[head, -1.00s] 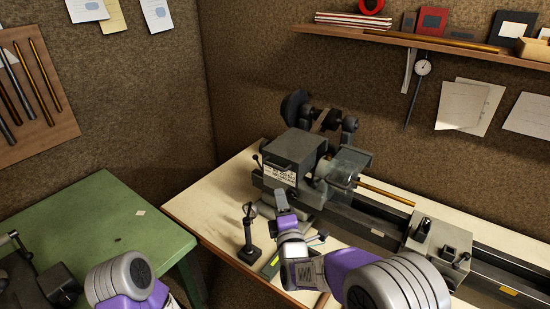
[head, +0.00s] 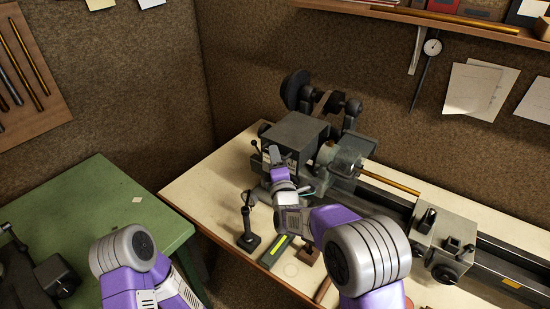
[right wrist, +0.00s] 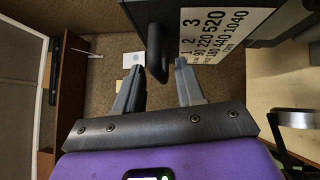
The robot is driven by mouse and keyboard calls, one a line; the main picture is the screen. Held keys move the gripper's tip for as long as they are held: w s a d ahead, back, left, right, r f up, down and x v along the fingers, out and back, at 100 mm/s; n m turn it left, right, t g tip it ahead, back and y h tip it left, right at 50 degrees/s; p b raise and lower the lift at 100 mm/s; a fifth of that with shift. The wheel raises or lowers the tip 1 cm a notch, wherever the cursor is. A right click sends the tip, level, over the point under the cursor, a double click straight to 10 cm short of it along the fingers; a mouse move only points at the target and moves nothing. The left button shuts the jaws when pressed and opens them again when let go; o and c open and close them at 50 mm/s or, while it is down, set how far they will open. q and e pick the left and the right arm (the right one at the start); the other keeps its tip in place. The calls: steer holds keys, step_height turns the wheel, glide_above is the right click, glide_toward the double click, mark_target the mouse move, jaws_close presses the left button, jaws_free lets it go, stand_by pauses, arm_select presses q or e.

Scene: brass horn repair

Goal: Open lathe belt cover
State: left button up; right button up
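The lathe's belt cover (head: 296,132) is a dark grey box at the left end of the lathe and looks shut. A speed label (right wrist: 215,30) is on its front. My right gripper (head: 274,152) is at the cover's front face. In the right wrist view its two fingers (right wrist: 159,68) are apart, with a black rounded handle (right wrist: 155,45) on the cover lying between the fingertips, nearer the left one. I cannot tell whether they touch. My left arm is at the lower left of the head view; its gripper is out of the picture.
The lathe bed and carriage (head: 443,240) run to the right. A dark upright tool stand (head: 248,222) is close to my right forearm on the cream bench (head: 200,190). Pulleys and a belt (head: 325,102) stand behind the cover. A green table (head: 110,205) is at left.

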jaws_close()
steer(key=shift+r, duration=0.1)
stand_by(0.3)
